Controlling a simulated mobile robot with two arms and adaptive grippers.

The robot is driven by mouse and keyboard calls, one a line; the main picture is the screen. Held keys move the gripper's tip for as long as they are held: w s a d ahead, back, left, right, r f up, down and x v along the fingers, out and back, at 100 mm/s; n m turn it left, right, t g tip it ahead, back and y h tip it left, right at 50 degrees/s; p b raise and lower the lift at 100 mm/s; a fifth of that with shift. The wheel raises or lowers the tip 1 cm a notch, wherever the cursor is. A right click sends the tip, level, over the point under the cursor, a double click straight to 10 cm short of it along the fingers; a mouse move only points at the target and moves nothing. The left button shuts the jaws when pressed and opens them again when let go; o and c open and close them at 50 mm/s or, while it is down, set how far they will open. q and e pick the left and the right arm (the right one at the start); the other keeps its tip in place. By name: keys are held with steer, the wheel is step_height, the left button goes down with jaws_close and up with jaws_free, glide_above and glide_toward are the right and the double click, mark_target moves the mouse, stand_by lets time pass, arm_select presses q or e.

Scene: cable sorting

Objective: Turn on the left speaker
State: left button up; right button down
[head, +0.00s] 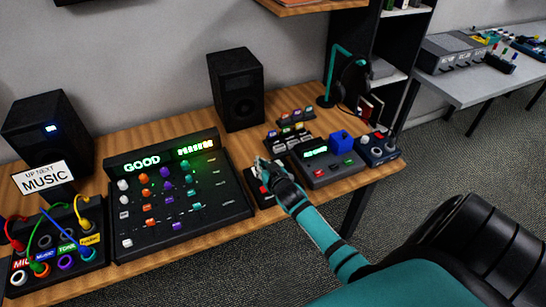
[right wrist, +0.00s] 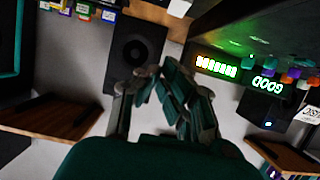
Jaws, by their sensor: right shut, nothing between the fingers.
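The left speaker (head: 47,127) is a black box at the far left of the wooden desk, with a small blue-white light (head: 50,128) lit on its front. The right speaker (head: 236,88) is a similar black box behind the mixer, with no lit light visible. It also appears in the right wrist view (right wrist: 135,50). My right gripper (head: 263,168) is shut and empty above a small dark panel (head: 262,194) right of the mixer, far from the left speaker. Its fingers (right wrist: 148,76) show together in the wrist view. My left gripper is not in view.
The mixer (head: 180,190) has lit green displays, one reading "GOOD". A cable patch box (head: 57,250) and a "MUSIC" sign (head: 43,177) stand at left. Several small control boxes, including a display box (head: 325,165), and a headphone stand (head: 330,75) are at right.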

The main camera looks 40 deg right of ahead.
steer(key=s, duration=0.2)
steer(key=s+a, duration=0.1)
steer(key=s, duration=0.1)
steer(key=s+b, duration=0.1)
steer(key=s, duration=0.1)
steer(key=shift+s+a+f, duration=0.15)
steer(key=shift+s+a, duration=0.1)
steer(key=shift+s, duration=0.05)
steer(key=shift+s+a+r, duration=0.2)
steer(key=shift+s+r, duration=0.05)
steer(key=shift+s, duration=0.4)
